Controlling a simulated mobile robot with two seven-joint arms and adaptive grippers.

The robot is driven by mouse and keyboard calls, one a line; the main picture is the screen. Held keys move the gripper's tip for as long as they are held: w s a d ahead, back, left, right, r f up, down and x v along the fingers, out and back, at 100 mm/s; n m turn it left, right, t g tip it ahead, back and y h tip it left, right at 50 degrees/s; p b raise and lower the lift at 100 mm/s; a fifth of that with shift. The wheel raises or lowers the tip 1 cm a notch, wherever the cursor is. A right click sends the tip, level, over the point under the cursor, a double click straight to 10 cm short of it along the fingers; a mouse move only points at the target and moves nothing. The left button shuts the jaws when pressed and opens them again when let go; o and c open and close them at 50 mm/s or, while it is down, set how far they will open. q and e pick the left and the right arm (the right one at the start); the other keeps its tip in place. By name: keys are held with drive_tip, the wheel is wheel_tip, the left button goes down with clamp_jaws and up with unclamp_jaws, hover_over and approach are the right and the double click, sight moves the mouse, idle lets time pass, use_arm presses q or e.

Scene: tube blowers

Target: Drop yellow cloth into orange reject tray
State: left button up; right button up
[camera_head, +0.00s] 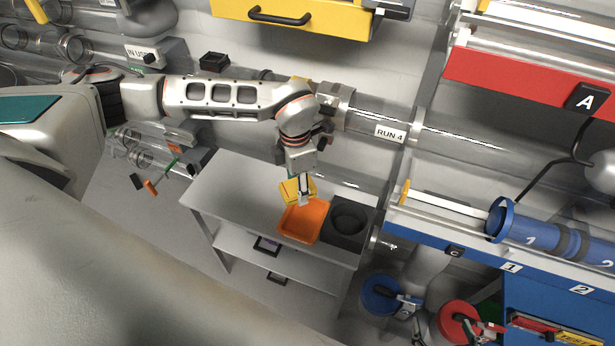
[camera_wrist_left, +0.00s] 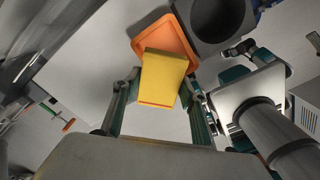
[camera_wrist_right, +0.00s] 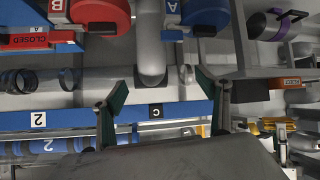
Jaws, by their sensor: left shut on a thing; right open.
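The yellow cloth (camera_head: 291,192) is a folded yellow block with a red line near one edge. My left gripper (camera_head: 303,196) is shut on it and holds it at the back left edge of the orange tray. In the left wrist view the yellow cloth (camera_wrist_left: 162,78) sits between the fingers of my left gripper (camera_wrist_left: 160,95) and covers part of the orange reject tray (camera_wrist_left: 175,38). The orange reject tray (camera_head: 304,222) lies on the grey cart and looks empty where visible. My right gripper (camera_wrist_right: 168,110) is open and empty, facing a blue bench edge marked C.
The grey cart (camera_head: 235,195) has a bare top left of the tray. A dark block with a round hollow (camera_head: 350,222) stands right beside the tray. A clear tube labelled RUN 4 (camera_head: 390,133) runs behind the cart. A blue bench (camera_head: 470,258) stands to the right.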

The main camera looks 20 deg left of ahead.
use_arm(q)
wheel_tip(320, 180, down, 6)
drive_tip(key=b, duration=0.4)
drive_tip(key=o, duration=1.1)
wheel_tip(320, 180, up, 12)
drive_tip(key=shift+r, duration=0.1)
drive_tip(key=shift+s, duration=0.1)
